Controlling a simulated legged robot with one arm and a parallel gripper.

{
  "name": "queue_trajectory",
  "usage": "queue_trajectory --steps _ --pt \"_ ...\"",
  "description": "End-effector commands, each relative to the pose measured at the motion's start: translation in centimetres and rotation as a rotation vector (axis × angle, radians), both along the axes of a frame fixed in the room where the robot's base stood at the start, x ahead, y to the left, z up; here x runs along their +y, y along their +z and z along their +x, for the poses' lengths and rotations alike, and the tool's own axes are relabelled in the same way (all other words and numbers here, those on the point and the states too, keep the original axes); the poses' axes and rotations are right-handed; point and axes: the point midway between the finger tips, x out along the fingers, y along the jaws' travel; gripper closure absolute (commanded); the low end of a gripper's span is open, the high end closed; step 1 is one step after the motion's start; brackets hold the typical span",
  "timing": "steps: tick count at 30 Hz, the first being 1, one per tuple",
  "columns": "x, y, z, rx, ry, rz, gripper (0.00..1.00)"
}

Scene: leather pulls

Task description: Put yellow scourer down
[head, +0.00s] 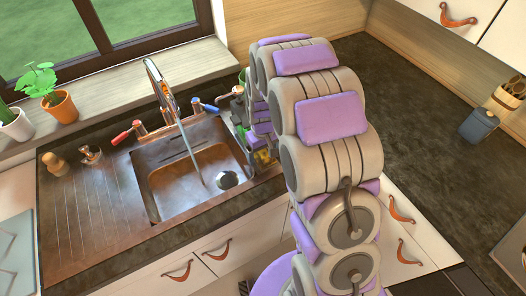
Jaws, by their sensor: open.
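A small yellow patch (264,157), likely the yellow scourer, shows low beside the right rim of the sink. It is mostly hidden by my arm, and its outline is too small to make out. My gripper (246,125) is over the counter just right of the sink, partly hidden behind my arm links. It is open. I cannot tell whether the yellow patch touches its fingers or rests on the counter.
Water runs from the tap (166,95) into the sink basin (190,180). A wooden shaker-like item (56,166) stands on the drainboard (85,215). Potted plants (60,106) line the windowsill. The dark counter (400,120) at right is largely clear, with a blue canister (479,126) farther right.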

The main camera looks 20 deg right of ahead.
Motion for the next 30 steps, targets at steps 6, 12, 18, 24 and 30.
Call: queue_trajectory --steps 6,12,18,24,30 --pt "0.0 -0.6 0.0 0.0 0.0 0.0 0.1" --pt "0.0 3.4 -0.1 -0.003 0.0 0.0 0.1" --pt "0.0 7.8 -0.4 -0.003 -0.001 0.001 0.1" --pt "0.0 12.3 -0.2 -0.008 0.0 0.0 0.1" --pt "0.0 15.4 -0.3 -0.002 0.0 0.0 0.1"
